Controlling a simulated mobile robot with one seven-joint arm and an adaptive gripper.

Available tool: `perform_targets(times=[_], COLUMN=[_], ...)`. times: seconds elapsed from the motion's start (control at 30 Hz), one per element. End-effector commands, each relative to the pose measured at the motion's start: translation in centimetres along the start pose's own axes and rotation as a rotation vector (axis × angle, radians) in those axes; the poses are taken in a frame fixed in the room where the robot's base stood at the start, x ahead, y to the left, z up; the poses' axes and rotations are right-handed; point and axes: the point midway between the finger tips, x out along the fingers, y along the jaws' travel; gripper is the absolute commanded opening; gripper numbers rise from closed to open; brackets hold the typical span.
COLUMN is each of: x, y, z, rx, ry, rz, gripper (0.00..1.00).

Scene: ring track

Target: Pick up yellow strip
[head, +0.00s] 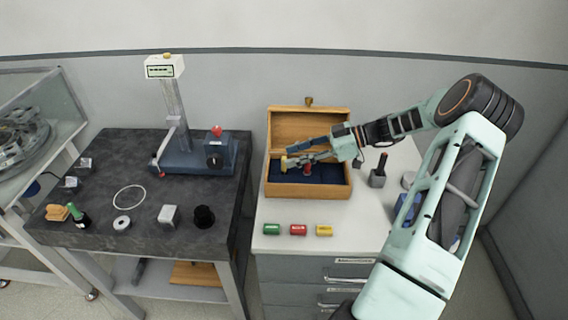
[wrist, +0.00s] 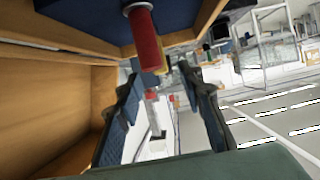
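A small yellow block (head: 324,230), possibly the yellow strip, lies on the light cabinet top in front of the wooden box, at the right end of a row. My gripper (head: 284,157) is over the open wooden box (head: 308,190), away from that block. Its fingers are spread, and a small yellowish upright piece (head: 284,164) shows by the fingertips. In the wrist view my gripper (wrist: 160,88) is open, with a red cylinder (wrist: 147,42) ahead of the fingertips. I cannot tell whether they touch anything.
A red block (head: 298,230) and a green block (head: 272,229) lie in the same row. A grey holder with a red-tipped tool (head: 378,175) stands right of the box. The dark table (head: 100,190) at left carries a measuring stand (head: 195,155) and small parts.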

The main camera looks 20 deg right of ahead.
Motion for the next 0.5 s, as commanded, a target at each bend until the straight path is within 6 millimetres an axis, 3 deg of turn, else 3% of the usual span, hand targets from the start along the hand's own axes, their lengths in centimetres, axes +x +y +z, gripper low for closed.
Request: perform_targets(times=[0.2, 0.5], x=[3.2, 3.7], y=[-0.2, -0.2], z=[-0.1, 0.1], rx=[0.002, 0.002], ry=[0.001, 0.0], rz=[-0.004, -0.001], gripper=[0.35, 0.35])
